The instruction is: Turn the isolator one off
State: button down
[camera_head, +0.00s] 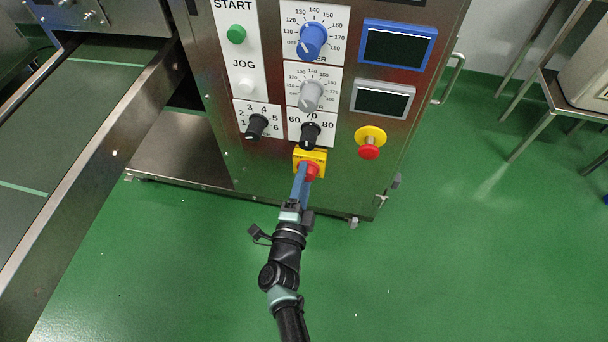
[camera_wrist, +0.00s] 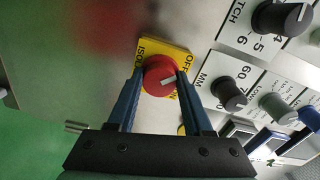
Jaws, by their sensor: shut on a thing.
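The isolator is a red round knob on a yellow square plate (camera_head: 318,156) at the bottom of the steel machine's control panel. In the wrist view the red knob (camera_wrist: 160,76) has a pale pointer mark, which lies aslant between the words OFF and ON; its exact setting is hard to tell. My gripper (camera_head: 305,172) reaches up to it from below. In the wrist view its blue fingers (camera_wrist: 158,83) stand on either side of the red knob and are shut on it. The fingers hide part of the knob in the head view.
Black knobs (camera_head: 310,135) sit just above the isolator. A red emergency button on a yellow base (camera_head: 370,142) is to its right. Blue and grey dials, a green START button (camera_head: 236,34) and two screens are higher up.

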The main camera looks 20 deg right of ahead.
jog(key=shift+n, duration=0.4)
jog(key=shift+c, duration=1.5)
grip_release()
jog(key=p+v, duration=0.5)
jog(key=v, duration=0.8)
